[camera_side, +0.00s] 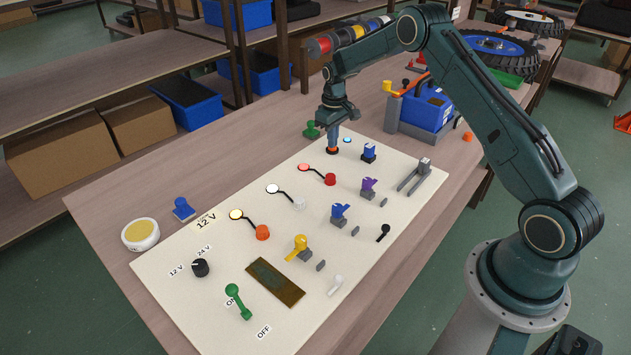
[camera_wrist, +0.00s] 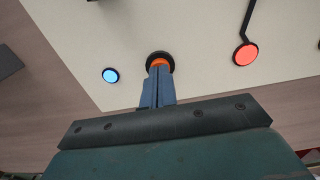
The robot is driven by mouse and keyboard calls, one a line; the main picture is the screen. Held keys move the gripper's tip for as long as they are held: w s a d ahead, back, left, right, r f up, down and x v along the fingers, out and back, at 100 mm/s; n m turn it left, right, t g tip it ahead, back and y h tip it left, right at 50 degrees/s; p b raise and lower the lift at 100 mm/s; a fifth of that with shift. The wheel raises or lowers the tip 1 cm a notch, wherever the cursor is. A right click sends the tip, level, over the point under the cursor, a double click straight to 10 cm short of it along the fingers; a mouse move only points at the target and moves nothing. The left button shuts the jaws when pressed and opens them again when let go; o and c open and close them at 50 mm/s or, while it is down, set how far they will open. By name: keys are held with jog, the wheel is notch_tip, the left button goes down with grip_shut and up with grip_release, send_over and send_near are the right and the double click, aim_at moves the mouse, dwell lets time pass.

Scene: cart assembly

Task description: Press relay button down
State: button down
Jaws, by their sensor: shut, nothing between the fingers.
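The relay button (camera_wrist: 158,61) is orange with a dark round base. In the side view it (camera_side: 332,151) sits near the far end of the white panel (camera_side: 215,290). My gripper (camera_side: 333,146) is shut and points down at the button, with nothing between its fingers. In the wrist view my gripper's fingertips (camera_wrist: 158,70) overlap the orange cap and appear to be on it. The fingers hide part of the cap, so I cannot tell how far down it is. A blue lit lamp (camera_wrist: 110,75) is beside the button.
A red lamp (camera_side: 303,167) and red plug (camera_side: 330,179) lie nearer the panel's middle. A green part (camera_side: 311,130) stands just behind the button, and a blue connector (camera_side: 369,152) is to its right. A blue battery (camera_side: 425,108) stands on the table beyond the panel.

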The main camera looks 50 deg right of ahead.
jog(key=shift+r, duration=2.75)
jog(key=shift+r, duration=0.1)
jog(key=shift+a+r, duration=0.1)
jog(key=shift+r, duration=0.15)
jog(key=s+a+r+t, duration=0.1)
jog(key=s+a+r, duration=0.55)
jog(key=r, duration=0.45)
jog(key=s+a+r+t, duration=0.2)
jog(key=s+a+r, duration=0.5)
jog(key=r, duration=0.4)
jog(key=s+a+t, duration=0.1)
jog(key=s+a, duration=0.2)
jog(key=s, duration=0.9)
jog(key=s+a+t, duration=0.1)
jog(key=s+a, duration=0.1)
jog(key=s, duration=1)
jog(key=shift+a+r+t, duration=0.15)
jog(key=shift+a+t, duration=0.15)
jog(key=shift+a, duration=0.1)
